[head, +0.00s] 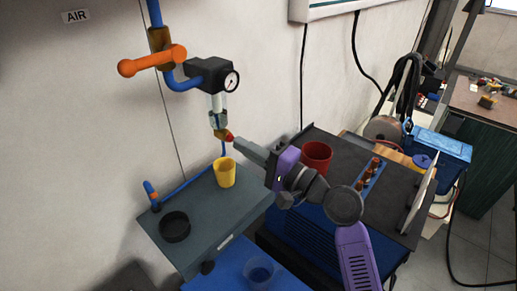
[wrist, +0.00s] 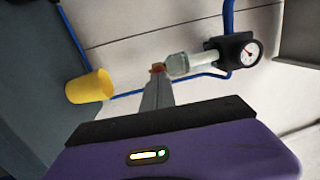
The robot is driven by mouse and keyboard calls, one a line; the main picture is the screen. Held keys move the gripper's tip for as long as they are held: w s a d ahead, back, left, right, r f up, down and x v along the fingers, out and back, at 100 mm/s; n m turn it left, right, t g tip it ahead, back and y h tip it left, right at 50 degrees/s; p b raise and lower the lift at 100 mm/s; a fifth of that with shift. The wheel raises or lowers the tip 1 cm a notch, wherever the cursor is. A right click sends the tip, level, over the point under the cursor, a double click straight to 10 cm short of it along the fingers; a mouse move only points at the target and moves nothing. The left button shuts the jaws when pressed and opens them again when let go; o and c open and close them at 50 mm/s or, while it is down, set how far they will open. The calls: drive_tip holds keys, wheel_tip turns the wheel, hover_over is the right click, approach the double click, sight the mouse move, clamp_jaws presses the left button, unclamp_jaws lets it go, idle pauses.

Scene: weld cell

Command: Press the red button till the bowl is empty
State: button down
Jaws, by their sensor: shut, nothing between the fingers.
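The red button (head: 229,138) is at the bottom of the clear bowl (head: 217,104), which hangs under the black regulator on the wall. In the wrist view the button (wrist: 157,67) shows at the tip of my gripper (wrist: 157,80), with the bowl (wrist: 190,63) to its right. My gripper (head: 238,142) is shut and empty, its fingertips at the button. They look to be touching it, but I cannot be sure of contact. Whether liquid is in the bowl is too small to tell. A yellow cup (head: 225,173) stands upright on the grey bench below the bowl.
A pressure gauge (head: 231,81) and an orange valve handle (head: 150,62) are above. A black round dish (head: 175,227) sits on the grey bench (head: 205,215). A red cup (head: 316,156) stands on the dark-topped cabinet behind my arm. Blue tubing runs along the wall.

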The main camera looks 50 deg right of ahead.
drive_tip(key=shift+w, duration=0.35)
